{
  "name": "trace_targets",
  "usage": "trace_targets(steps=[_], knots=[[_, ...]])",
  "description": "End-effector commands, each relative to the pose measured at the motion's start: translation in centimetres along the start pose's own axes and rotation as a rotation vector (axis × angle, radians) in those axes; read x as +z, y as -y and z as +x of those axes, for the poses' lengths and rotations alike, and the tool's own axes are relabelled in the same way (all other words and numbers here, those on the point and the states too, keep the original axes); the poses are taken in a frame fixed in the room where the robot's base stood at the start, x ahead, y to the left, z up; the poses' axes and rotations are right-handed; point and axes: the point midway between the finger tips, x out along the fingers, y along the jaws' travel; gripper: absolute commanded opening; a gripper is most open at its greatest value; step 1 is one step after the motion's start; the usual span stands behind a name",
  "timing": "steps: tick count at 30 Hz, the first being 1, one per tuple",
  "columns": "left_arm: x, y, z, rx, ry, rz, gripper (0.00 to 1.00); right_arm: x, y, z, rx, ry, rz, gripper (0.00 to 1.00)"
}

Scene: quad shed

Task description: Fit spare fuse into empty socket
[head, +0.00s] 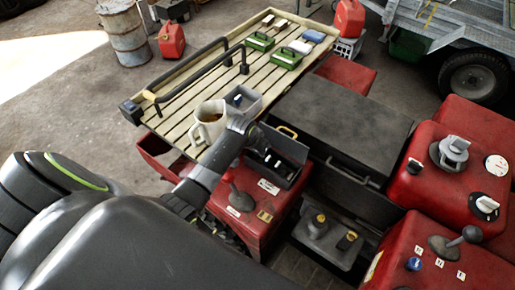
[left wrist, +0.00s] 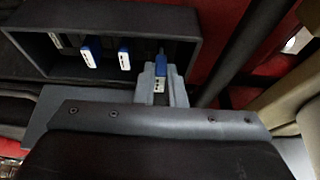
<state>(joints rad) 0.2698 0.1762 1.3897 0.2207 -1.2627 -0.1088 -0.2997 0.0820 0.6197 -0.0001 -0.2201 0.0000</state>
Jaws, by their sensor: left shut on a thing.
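The spare fuse (left wrist: 160,68), blue with a white label, is held between the fingers of my left gripper (left wrist: 164,88) in the left wrist view. The dark, open fuse box (left wrist: 22,48) lies just beyond. Two blue-and-white fuses, a left one (left wrist: 90,53) and a right one (left wrist: 123,56), stand in it, with a greyish part at its far left. The held fuse is in front of the box's right part; I cannot tell whether it touches. The empty socket cannot be made out. In the head view, my left gripper (head: 240,124) is over the fuse box (head: 288,150).
A black case (head: 340,110) stands right of the fuse box. Red bodywork with a lever (head: 240,197) is in front.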

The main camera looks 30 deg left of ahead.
Motion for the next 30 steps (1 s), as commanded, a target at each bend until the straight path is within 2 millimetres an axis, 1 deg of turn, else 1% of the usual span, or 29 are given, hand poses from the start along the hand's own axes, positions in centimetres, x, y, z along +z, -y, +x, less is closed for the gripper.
trace_targets(steps=[25, 26, 30], knots=[[0.9, 0.0, 2.3, 0.000, 0.000, 0.000, 0.00, 0.1, 0.4, 1.0, -0.004, 0.000, 0.002, 0.36], [0.9, 0.0, 2.3, 0.000, -0.001, 0.000, 0.11, 0.1, 0.4, 1.0, -0.004, 0.000, 0.002, 0.36], [0.9, 0.0, 2.2, 0.000, -0.001, 0.000, 0.29, 0.1, 0.4, 0.9, -0.004, 0.000, 0.002, 0.36]])
